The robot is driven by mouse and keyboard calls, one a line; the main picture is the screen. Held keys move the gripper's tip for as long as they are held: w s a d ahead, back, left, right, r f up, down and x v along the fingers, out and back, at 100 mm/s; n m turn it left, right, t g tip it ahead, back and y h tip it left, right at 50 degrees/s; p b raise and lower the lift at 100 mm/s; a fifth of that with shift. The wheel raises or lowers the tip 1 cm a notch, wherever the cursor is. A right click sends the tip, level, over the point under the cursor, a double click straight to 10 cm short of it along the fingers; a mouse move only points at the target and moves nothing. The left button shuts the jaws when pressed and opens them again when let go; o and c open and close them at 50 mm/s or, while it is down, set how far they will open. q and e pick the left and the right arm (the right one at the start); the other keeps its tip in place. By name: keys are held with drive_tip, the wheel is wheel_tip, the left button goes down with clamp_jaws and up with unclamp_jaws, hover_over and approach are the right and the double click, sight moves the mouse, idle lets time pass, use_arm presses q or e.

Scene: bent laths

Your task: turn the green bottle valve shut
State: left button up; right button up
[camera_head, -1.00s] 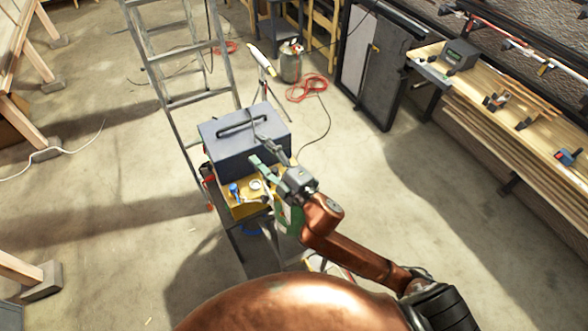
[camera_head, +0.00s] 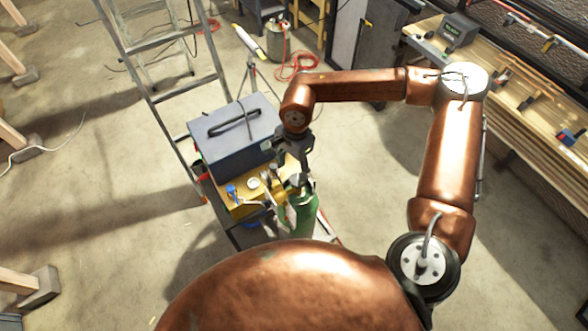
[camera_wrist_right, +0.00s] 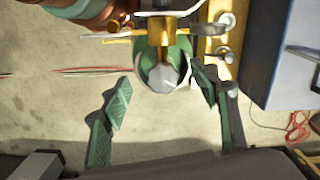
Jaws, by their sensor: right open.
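The green bottle (camera_head: 301,218) stands upright beside the yellow crate, close in front of my copper body. Its grey valve top (camera_head: 297,182) shows just below my right gripper (camera_head: 294,164), which points down from above. In the right wrist view, the grey valve knob (camera_wrist_right: 168,76) sits between the two green-padded fingers of the open gripper (camera_wrist_right: 162,92), nearer the right finger. A clear gap shows on the left finger's side. Whether the right finger touches the knob I cannot tell. A brass fitting (camera_wrist_right: 160,24) shows behind the knob. My left gripper is not in view.
A metal stepladder (camera_head: 152,60) rises behind. A wooden bench (camera_head: 500,95) runs along the right.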

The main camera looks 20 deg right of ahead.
sight(298, 175)
drive_tip(key=shift+w+d+r+h, duration=0.1)
drive_tip(key=shift+w+d+h, duration=0.1)
drive_tip(key=shift+d, duration=0.35)
drive_tip(key=shift+w+d+r+h, duration=0.1)
drive_tip(key=shift+w+d, duration=0.05)
drive_tip(key=shift+d, duration=0.35)
drive_tip(key=shift+w+d+f, duration=0.1)
drive_tip(key=shift+d+f, duration=0.1)
drive_tip(key=shift+d, duration=0.05)
wheel_tip(298, 175, down, 6)
drive_tip(key=shift+r+p, duration=0.1)
drive_tip(key=shift+p, duration=0.95)
drive_tip(key=shift+f, duration=0.7)
drive_tip(key=shift+c, duration=0.7)
drive_tip(key=c, duration=1)
